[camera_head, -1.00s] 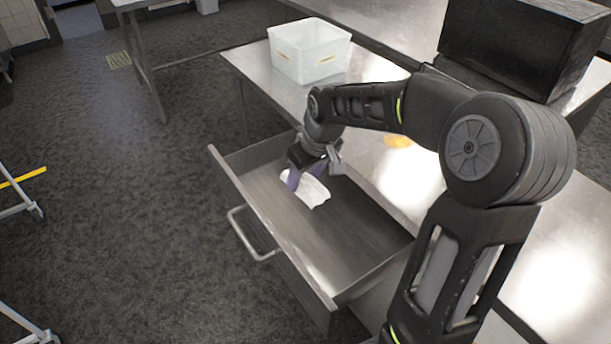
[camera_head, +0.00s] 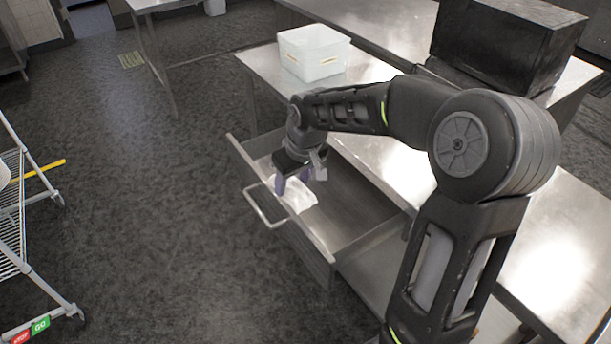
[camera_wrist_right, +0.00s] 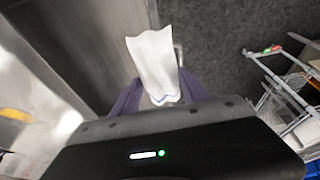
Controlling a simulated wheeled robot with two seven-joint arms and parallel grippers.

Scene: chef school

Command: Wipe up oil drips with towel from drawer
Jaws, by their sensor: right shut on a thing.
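The white towel (camera_head: 298,196) is in my right gripper (camera_head: 292,182), near the front rim of the open metal drawer (camera_head: 362,212). I cannot tell whether its lower end touches the drawer. In the right wrist view, the towel (camera_wrist_right: 154,58) sticks out from between the purple fingers of my right gripper (camera_wrist_right: 158,92), which are shut on it. A yellow oil patch (camera_wrist_right: 15,114) shows on the steel surface at the left edge of that view. In the head view my arm covers part of the tabletop. My left gripper is not in view.
A white plastic bin (camera_head: 313,55) stands on the steel table (camera_head: 400,172) above the drawer. A dark box (camera_head: 505,42) is at the back right. A wire rack cart (camera_head: 22,215) stands at the left. The floor between cart and drawer is clear.

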